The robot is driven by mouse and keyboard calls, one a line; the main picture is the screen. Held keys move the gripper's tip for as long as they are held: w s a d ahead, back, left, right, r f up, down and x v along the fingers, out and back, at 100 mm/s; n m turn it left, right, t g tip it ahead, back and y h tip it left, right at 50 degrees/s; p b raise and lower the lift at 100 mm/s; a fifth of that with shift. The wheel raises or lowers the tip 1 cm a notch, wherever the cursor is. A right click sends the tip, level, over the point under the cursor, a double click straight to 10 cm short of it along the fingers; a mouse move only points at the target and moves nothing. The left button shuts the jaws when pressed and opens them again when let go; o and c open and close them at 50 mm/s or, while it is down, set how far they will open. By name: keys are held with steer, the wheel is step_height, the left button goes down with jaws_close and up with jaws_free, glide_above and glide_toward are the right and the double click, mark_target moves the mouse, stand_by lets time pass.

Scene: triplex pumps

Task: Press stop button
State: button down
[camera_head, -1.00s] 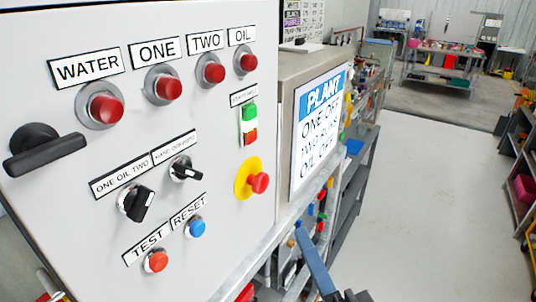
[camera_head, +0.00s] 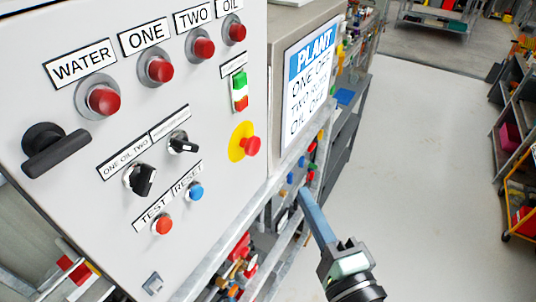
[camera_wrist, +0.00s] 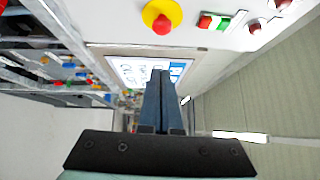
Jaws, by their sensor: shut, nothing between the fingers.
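The grey control panel (camera_head: 75,200) fills the left of the head view. A red mushroom button on a yellow disc (camera_head: 251,146) sits at its right side. Above it is a green-and-red switch block (camera_head: 240,91), red part at the bottom; its small label is unreadable. In the wrist view the mushroom button (camera_wrist: 161,25) and the switch block (camera_wrist: 215,22) show at the top. My gripper (camera_head: 306,192) is shut and empty, right of and below the mushroom button, apart from the panel. Its blue fingers (camera_wrist: 160,75) lie together in the wrist view.
Red lamps (camera_head: 104,99) labelled WATER, ONE, TWO and OIL line the panel's top. A black handle (camera_head: 57,153), two selector knobs, an orange TEST button (camera_head: 162,225) and a blue RESET button (camera_head: 196,191) are lower. A PLANT sign (camera_head: 307,80) stands right.

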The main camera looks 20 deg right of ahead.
steer(key=p, duration=0.3)
glide_toward(260, 143)
steer(key=w+d, duration=0.2)
steer(key=d, duration=0.1)
steer(key=shift+w+a+f+p, duration=0.1)
steer(key=shift+w+a+p, duration=0.45)
steer(key=shift+w, duration=0.4)
steer(key=shift+w+a+p, duration=0.35)
steer(key=shift+w+a, duration=0.35)
steer(key=shift+w, duration=0.3)
